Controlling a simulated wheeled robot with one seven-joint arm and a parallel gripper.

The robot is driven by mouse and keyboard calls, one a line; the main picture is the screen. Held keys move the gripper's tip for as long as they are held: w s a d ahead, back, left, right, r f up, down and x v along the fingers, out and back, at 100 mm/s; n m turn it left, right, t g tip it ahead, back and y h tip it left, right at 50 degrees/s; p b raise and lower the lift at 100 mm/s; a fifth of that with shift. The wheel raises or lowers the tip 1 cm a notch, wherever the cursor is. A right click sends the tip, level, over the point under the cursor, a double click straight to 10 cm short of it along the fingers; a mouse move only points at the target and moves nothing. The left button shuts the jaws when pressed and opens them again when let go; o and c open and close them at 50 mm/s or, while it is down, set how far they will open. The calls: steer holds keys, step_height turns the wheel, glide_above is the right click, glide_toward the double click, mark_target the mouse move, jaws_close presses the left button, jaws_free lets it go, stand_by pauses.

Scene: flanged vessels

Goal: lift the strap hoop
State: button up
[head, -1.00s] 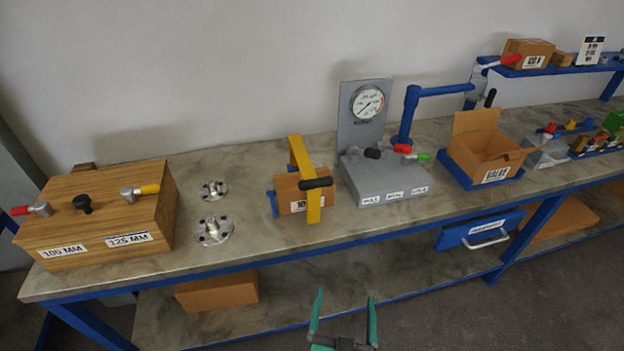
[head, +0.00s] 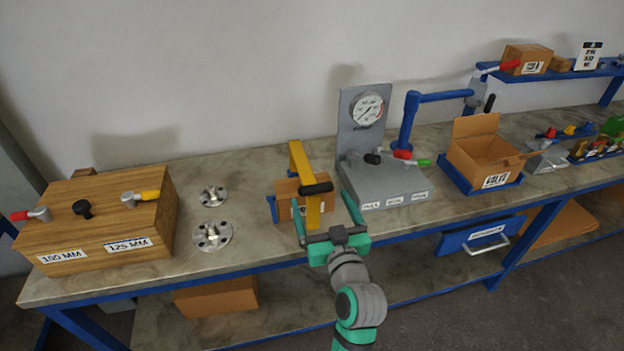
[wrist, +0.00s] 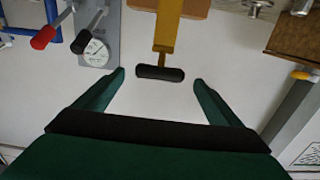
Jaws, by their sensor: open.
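The strap hoop (head: 313,211) is a yellow band with a black cross handle (head: 316,188), set over a small cardboard box (head: 286,198) on the bench. In the wrist view the yellow strap (wrist: 165,35) runs down to its black handle (wrist: 160,73), which lies between and just beyond my fingertips. My gripper (head: 322,215) is open, with green fingers to either side of the hoop in the head view. The wrist view shows the open fingers (wrist: 159,78) apart and empty.
A grey gauge stand (head: 385,185) is close on the right of the hoop. Flanged metal parts (head: 212,235) and a wooden box (head: 98,220) with levers are on the left. A blue post (head: 407,120) and an open carton (head: 483,152) stand farther right.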

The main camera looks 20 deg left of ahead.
glide_toward(312, 179)
steer(key=w+a+r, duration=0.1)
steer(key=w+a, duration=0.1)
steer(key=w+a+r, duration=0.2)
steer(key=shift+w+a+r, duration=0.1)
steer(key=shift+w+r, duration=0.05)
steer(key=shift+w, duration=0.2)
steer(key=shift+c, duration=0.3)
